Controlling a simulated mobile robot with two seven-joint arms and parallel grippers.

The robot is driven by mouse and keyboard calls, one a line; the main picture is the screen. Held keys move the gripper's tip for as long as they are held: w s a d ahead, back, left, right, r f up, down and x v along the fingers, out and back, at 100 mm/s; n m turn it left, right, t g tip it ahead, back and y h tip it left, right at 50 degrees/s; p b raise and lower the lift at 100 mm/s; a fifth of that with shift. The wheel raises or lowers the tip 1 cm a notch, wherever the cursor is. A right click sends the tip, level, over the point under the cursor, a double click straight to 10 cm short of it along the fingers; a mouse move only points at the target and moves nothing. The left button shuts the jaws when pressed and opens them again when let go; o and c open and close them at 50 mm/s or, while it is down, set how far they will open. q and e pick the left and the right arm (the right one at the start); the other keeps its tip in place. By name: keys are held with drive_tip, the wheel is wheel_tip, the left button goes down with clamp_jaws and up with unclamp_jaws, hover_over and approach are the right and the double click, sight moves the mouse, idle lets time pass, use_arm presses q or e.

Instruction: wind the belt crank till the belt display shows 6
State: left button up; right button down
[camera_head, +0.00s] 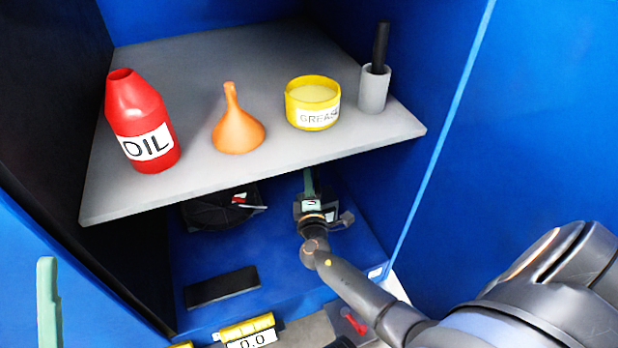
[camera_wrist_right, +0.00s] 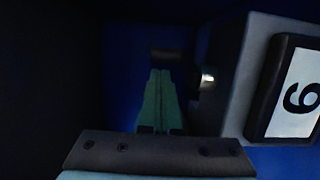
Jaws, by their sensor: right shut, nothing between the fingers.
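My right gripper (camera_head: 308,182) reaches under the grey shelf into the blue cabinet. Its green fingers are shut and empty, and they also show in the right wrist view (camera_wrist_right: 161,102). In that view a grey box on the right carries a black-framed white display (camera_wrist_right: 300,92). It shows one digit, turned sideways, shaped like a 6 or a 9. A shiny shaft (camera_wrist_right: 207,79) comes out of the box beside the fingertips. A dark bar (camera_wrist_right: 172,54), perhaps the crank handle, lies just beyond the tips; contact cannot be told. One finger of my left gripper (camera_head: 48,300) shows at lower left.
The grey shelf (camera_head: 262,168) above my right gripper holds a red oil bottle (camera_head: 142,125), an orange funnel (camera_head: 237,128), a yellow grease tub (camera_head: 313,103) and a grey holder (camera_head: 373,90). Below are a black fan-like part (camera_head: 215,210), a black block (camera_head: 222,287) and a 0.0 display (camera_head: 252,340).

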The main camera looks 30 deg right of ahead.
drive_tip(key=shift+d, duration=0.1)
idle(0.4)
drive_tip(key=shift+s+d, duration=0.15)
drive_tip(key=shift+d, duration=0.4)
drive_tip(key=shift+a, duration=0.15)
